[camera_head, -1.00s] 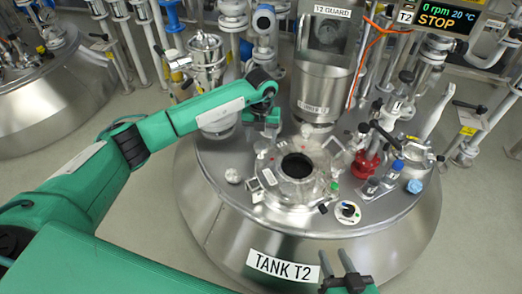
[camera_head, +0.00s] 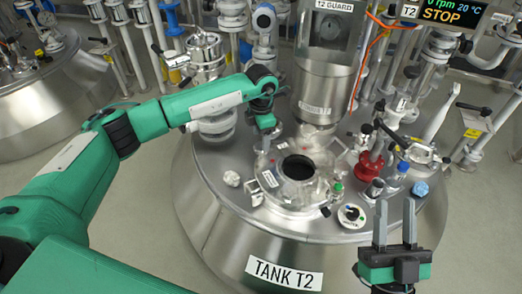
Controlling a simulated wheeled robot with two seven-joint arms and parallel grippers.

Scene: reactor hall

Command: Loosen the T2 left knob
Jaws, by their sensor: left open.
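Tank T2 (camera_head: 215,185) stands in the middle with a round open port (camera_head: 298,168) in its lid, ringed by a clear flange with small clamps. A small pale knob (camera_head: 231,178) sits on the lid left of the port. Another pale clamp part (camera_head: 257,198) is at the flange's left edge. I cannot tell which of these is the T2 left knob. My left gripper (camera_head: 262,148) points down above the port's back-left edge, open, its fingertips small and hard to make out. My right gripper (camera_head: 394,222) is open and empty, pointing up at the tank's front right.
The T2 guard cylinder (camera_head: 323,90) hangs behind the port. A red valve fitting (camera_head: 369,168), a blue cap (camera_head: 418,189) and a round dial (camera_head: 351,214) are on the lid's right side. A display (camera_head: 440,12) reads 0 rpm, 20 °C, STOP.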

